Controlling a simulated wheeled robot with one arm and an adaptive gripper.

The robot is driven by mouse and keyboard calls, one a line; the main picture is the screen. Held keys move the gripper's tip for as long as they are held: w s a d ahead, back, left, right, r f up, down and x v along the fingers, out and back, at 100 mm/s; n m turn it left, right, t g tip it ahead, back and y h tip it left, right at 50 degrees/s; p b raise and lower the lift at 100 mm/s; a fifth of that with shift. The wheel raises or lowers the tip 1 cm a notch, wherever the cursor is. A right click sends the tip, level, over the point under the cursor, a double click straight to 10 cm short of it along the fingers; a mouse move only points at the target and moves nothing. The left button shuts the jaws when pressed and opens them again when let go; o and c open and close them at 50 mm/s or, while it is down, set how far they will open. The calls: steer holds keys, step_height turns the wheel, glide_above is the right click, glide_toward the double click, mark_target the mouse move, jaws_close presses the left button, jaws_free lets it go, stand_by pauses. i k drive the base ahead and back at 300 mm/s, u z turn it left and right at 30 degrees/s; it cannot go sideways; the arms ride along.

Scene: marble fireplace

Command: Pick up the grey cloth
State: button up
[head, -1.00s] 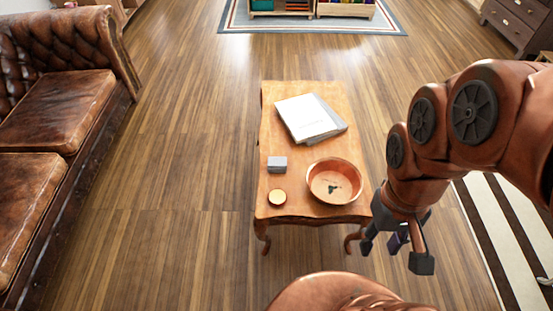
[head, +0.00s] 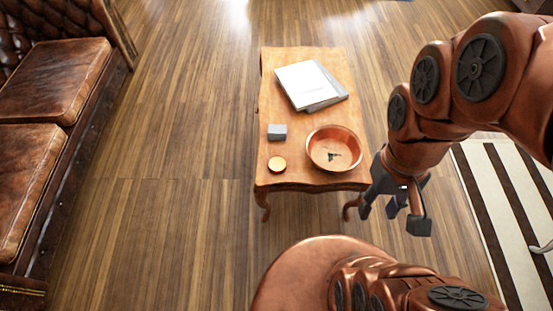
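A small grey block-like item (head: 277,132) lies on the left side of the wooden table, behind a small round tan item. It may be the folded grey cloth, but it is too small for me to be sure. My gripper (head: 392,219) hangs to the right of the table's near right corner, pointing down. Its dark fingers are spread apart with nothing seen between them. It is well to the right of the grey item and nearer to me.
The table (head: 282,58) also holds a white book (head: 306,82) on a grey one, a copper bowl (head: 352,134) with small dark bits inside, and the round item (head: 276,164). A leather sofa (head: 45,95) stands left; a striped rug (head: 500,205) lies right. Floor between sofa and table is clear.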

mark_target(275, 132)
steer(key=z, duration=0.2)
steer(key=k, duration=0.3)
steer(key=u, duration=1.15)
steer(key=i, duration=1.15)
steer(key=u, duration=0.4)
